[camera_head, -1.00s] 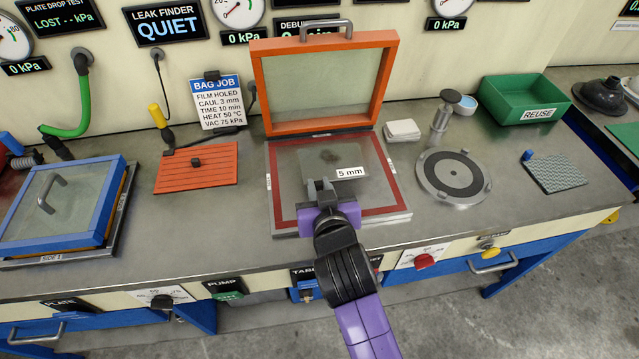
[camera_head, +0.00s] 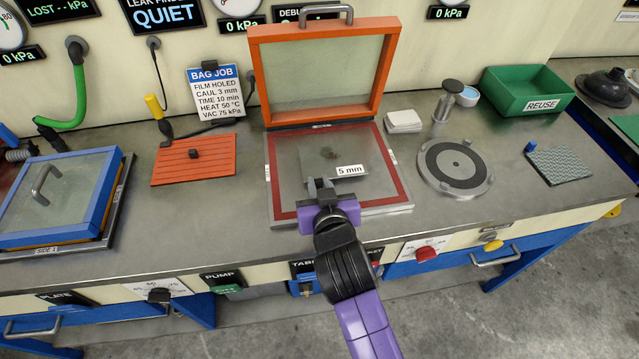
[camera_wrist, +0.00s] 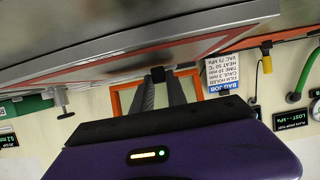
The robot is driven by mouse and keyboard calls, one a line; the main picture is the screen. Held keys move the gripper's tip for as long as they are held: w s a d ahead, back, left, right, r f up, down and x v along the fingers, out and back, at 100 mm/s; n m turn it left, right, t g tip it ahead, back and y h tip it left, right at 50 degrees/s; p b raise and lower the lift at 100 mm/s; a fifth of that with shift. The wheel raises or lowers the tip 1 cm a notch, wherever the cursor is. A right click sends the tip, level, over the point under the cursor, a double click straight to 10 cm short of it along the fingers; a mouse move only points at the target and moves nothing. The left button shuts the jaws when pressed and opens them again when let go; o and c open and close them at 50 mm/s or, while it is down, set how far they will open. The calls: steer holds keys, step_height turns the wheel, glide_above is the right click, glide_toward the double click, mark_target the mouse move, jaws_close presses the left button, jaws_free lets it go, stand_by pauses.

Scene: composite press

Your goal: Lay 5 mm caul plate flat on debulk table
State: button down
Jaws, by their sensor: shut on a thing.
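The 5 mm caul plate (camera_head: 351,156) is a thin grey square with a white "5 mm" label. In the head view it appears over the middle of the debulk table (camera_head: 283,205), a flat square bed with a red border. My gripper (camera_head: 321,184) is shut on the plate's near side, over the front part of the table. I cannot tell whether the plate touches the table or hangs just above it. In the wrist view my gripper's fingers (camera_wrist: 162,88) point away, with the table's underside-up edge (camera_wrist: 150,45) close by; the plate is not clear there.
The table's orange-framed lid (camera_head: 389,70) stands open behind it. An orange ribbed mat (camera_head: 215,165) lies to the left and a round grey plate (camera_head: 455,188) to the right. White pads (camera_head: 403,121) sit near the back right corner.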

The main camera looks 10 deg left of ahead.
steer(key=shift+f+b, duration=0.4)
steer(key=shift+f, duration=0.2)
stand_by(1.0)
steer(key=c, duration=1.3)
jaws_free()
steer(key=shift+o, duration=0.2)
steer(key=shift+f, duration=0.1)
steer(key=v, duration=0.7)
steer(key=shift+s, duration=0.1)
steer(key=shift+s+d+r, duration=0.1)
steer(key=shift+s+r, duration=0.15)
steer(key=shift+s, duration=0.05)
step_height(320, 180, up, 5)
steer(key=a+n+t+y, duration=0.1)
steer(key=a+t+y, duration=0.1)
steer(key=s+d+f+m+h, duration=0.1)
steer(key=s+d+m+h, duration=0.1)
steer(key=s+d, duration=1)
steer(key=s+d+f+m+h, duration=0.2)
steer(key=s+d, duration=1.1)
steer(key=s, duration=0.8)
steer(key=shift+f+h, duration=0.3)
steer(key=shift+h, duration=0.6)
